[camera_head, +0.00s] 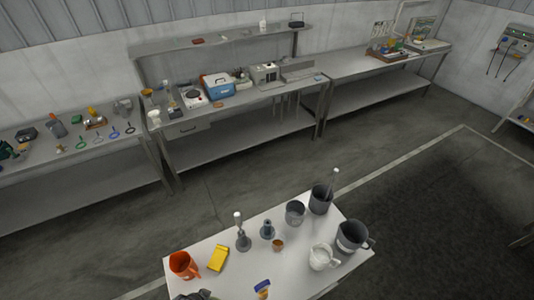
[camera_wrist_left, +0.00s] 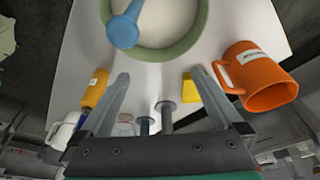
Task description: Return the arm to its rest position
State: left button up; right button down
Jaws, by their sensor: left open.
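My left gripper (camera_wrist_left: 160,73) is open in the left wrist view, with nothing seen between its two grey fingers. Beyond the fingertips is a green-rimmed bowl (camera_wrist_left: 190,42) with pale contents and a blue rounded tool (camera_wrist_left: 124,30) across its rim. An orange mug (camera_wrist_left: 268,82) is right of the fingers; it also stands at the left end of the white table in the head view (camera_head: 182,264). A dark shape cut off at the bottom edge of the head view may be part of my left arm; I cannot tell. My right gripper is not in view.
The white table (camera_head: 205,240) holds a yellow block (camera_head: 218,258), a grey stand (camera_head: 243,240), a small brown cup (camera_head: 278,245), a grey cup (camera_head: 295,213), a dark bucket (camera_head: 320,199), a white jug (camera_head: 321,257) and a dark jug (camera_head: 351,236). Wall benches stand beyond open floor.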

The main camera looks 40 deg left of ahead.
pick_arm(q)
jog(key=w+a+r+m+t, duration=0.1)
jog(key=w+r+t, duration=0.2)
jog(key=w+r, duration=0.65)
jog(key=w+r+m+t, duration=0.1)
jog(key=w+r+t, duration=0.1)
jog(key=w+r, duration=0.8)
jog(key=w+d+r+m+t, duration=0.1)
jog(key=w+d+r+t, duration=0.15)
jog(key=w+r, duration=0.65)
jog(key=w+d+r+t, duration=0.2)
jog(key=w+r+t, duration=0.3)
jog(key=r, duration=0.9)
jog(key=s+d+r+m+t+h, duration=0.1)
jog(key=s+d+r+t, duration=0.15)
jog(key=r, duration=1.15)
jog(key=s+d+r+t+h, duration=0.1)
jog(key=d+r+t, duration=0.25)
jog(key=r, duration=1.15)
jog(key=s+r+m+t+h, duration=0.1)
jog(key=s+r+t, duration=0.5)
jog(key=s+r, duration=0.7)
jog(key=shift+s+d+r, duration=0.2)
jog(key=shift+d+r, duration=0.25)
jog(key=shift+r, duration=0.2)
